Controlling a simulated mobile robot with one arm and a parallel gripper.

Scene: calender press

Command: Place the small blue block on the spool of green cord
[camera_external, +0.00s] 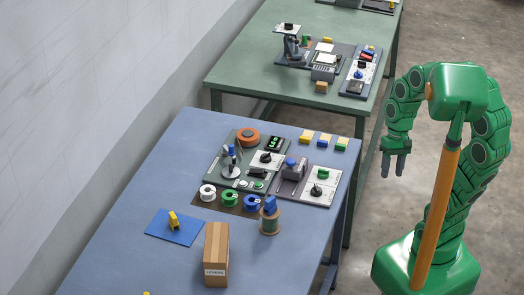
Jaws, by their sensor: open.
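A small blue block (270,204) sits tilted on top of a standing tan spool (269,227) on the near blue table. The spool's wound middle looks dull greenish, but its cord is too small to tell clearly. A low, bright green reel (229,201) lies to the left, between a white one and a blue one. My gripper (396,172) is open and empty, fingers pointing down, off the right side of the table and well apart from the block and spool.
A tall cardboard box (216,255) stands left of and nearer than the spool. A yellow block (173,219) is on a blue mat (186,236). Devices and coloured blocks crowd the table's far part. A green table (240,72) stands behind.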

